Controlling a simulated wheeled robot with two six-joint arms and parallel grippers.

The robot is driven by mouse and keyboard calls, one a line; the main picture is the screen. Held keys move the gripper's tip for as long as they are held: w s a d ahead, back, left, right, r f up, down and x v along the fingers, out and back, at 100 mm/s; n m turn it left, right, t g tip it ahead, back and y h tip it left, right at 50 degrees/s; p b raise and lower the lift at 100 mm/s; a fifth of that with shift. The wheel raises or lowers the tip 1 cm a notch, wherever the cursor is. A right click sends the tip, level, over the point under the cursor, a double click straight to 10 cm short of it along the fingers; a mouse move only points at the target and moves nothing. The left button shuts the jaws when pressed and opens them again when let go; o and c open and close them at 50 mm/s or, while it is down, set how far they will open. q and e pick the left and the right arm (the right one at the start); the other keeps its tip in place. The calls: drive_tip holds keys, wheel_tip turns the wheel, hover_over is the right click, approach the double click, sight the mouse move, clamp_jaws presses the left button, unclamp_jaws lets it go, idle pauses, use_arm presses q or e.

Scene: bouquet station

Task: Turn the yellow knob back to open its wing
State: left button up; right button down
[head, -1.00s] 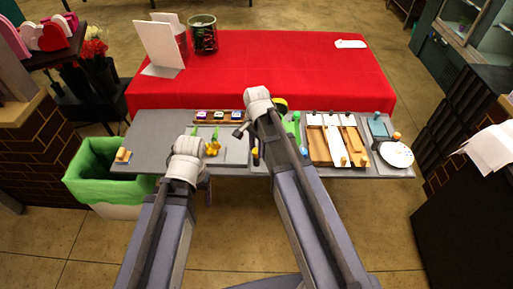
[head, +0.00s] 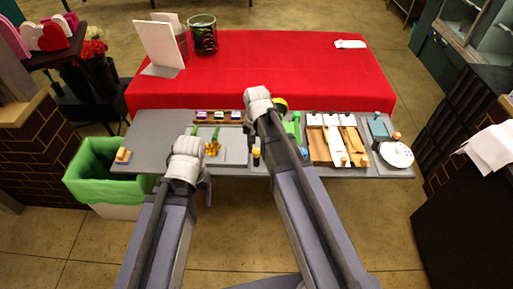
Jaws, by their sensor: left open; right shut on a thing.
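The yellow knob (head: 256,152) shows as a small yellow-orange cap above a dark part, near the middle of the grey work table's front. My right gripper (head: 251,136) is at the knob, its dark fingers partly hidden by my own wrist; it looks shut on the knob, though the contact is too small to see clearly. My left gripper (head: 188,140) is over the table's left part, mostly hidden behind its wrist, open and apart from the knob. I cannot make out the knob's wing; my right arm covers part of that area.
A rack of coloured blocks (head: 218,116) stands behind. Wooden trays with white strips (head: 335,140) and a white plate (head: 396,154) are at right. A green-lined bin (head: 92,185) stands left.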

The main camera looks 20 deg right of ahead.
sight(256, 150)
drive_tip(key=n, duration=1.1)
drive_tip(key=shift+n, duration=0.5)
idle(0.3)
drive_tip(key=c, duration=0.5)
unclamp_jaws()
drive_tip(key=shift+r, duration=0.1)
wheel_tip(256, 150, up, 8)
drive_tip(key=p, duration=0.8)
